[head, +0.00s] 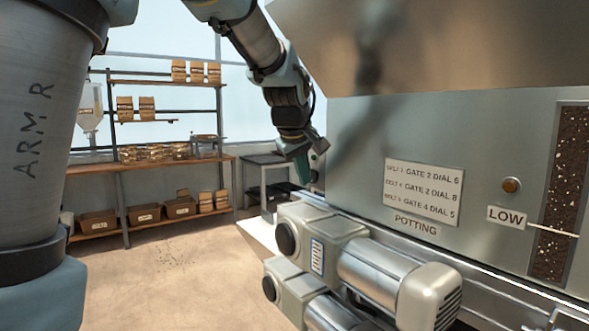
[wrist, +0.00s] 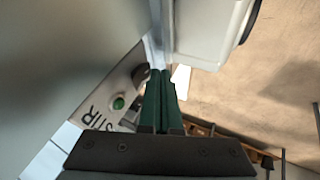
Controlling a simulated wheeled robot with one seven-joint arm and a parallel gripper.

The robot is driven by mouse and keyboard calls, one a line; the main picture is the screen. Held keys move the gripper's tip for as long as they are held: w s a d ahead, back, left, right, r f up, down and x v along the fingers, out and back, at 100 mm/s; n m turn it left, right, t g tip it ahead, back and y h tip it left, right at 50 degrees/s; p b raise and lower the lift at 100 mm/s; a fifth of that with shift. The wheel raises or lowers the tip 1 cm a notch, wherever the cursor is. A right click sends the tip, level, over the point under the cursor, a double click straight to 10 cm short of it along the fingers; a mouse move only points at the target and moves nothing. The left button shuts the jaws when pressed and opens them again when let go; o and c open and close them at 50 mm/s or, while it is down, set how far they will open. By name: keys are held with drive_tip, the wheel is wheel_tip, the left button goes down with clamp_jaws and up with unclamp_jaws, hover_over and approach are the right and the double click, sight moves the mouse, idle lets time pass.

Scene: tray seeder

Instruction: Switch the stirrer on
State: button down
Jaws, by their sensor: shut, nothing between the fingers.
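In the wrist view a small panel lettered STIR (wrist: 98,117) is fixed to the grey machine side. It carries a round green button or lamp (wrist: 119,103) and, beside my fingertips, a dark round part (wrist: 140,73) that is partly hidden. My gripper (wrist: 160,74) has its two green fingers together and empty, their tips close to the dark part; I cannot tell whether they touch it. In the head view my gripper (head: 303,172) points down by the machine's left edge, and the STIR panel is not visible there.
The machine front (head: 370,130) bears a dial notice (head: 422,195), an amber lamp (head: 512,185), a LOW label (head: 506,216) and a soil-filled window (head: 562,190). Motor housings (head: 385,270) jut out below my gripper. Shelving (head: 165,160) stands behind; the floor (head: 180,270) between is clear.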

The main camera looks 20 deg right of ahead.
drive_tip(key=shift+d, duration=0.2)
drive_tip(key=shift+w+d+f+h+b, duration=0.1)
drive_tip(key=shift+f+h+b, duration=0.25)
drive_tip(key=shift+b, duration=0.55)
drive_tip(key=shift+d+r+p, duration=0.1)
drive_tip(key=shift+r+p, duration=0.2)
drive_tip(key=shift+p, duration=0.05)
drive_tip(key=shift+r, duration=0.1)
drive_tip(key=shift+r+p, duration=0.75)
drive_tip(key=shift+p, duration=0.05)
